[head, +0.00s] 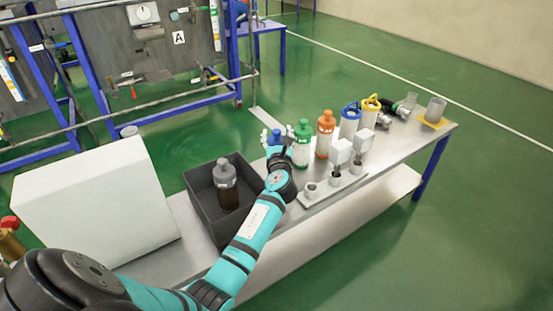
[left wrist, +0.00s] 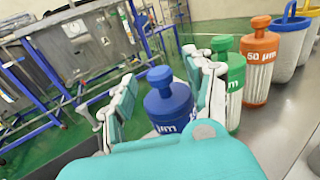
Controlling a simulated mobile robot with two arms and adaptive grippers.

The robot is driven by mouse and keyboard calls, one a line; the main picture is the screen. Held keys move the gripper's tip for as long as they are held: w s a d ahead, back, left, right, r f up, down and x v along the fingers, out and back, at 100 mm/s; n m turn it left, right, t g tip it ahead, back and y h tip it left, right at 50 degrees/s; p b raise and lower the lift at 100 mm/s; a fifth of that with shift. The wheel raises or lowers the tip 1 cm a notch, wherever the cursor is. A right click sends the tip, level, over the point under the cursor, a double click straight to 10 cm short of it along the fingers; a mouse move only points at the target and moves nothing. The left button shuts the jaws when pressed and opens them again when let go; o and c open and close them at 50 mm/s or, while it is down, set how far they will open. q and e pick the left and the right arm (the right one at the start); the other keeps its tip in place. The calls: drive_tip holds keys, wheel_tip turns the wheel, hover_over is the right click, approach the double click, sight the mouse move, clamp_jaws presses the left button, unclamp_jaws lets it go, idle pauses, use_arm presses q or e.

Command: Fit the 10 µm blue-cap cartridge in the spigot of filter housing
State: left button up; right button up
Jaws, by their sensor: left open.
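The blue-cap cartridge (left wrist: 170,107) stands upright between the spread fingers of my left gripper (left wrist: 162,98) in the left wrist view. Its label shows only "µm"; the number is hidden. In the head view the blue cap (head: 276,136) shows just past my left gripper (head: 277,139), which is open and mostly covers the cartridge. A pale plate (head: 330,188) near the front edge of the bench carries several round grey sockets, two of them under white block-shaped heads (head: 341,151). I cannot tell which part is the named spigot. My right gripper is out of view.
A green-cap cartridge (head: 303,146) and an orange-cap one (head: 325,136) stand close to the right of the blue one. Cups with blue (head: 349,121) and yellow (head: 371,108) handles follow. A dark bin (head: 204,200) holding a dark bottle (head: 227,181) sits left of my arm.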

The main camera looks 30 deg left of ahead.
use_arm(q)
drive_tip(key=shift+c, duration=0.4)
clamp_jaws()
drive_tip(key=shift+r, duration=0.1)
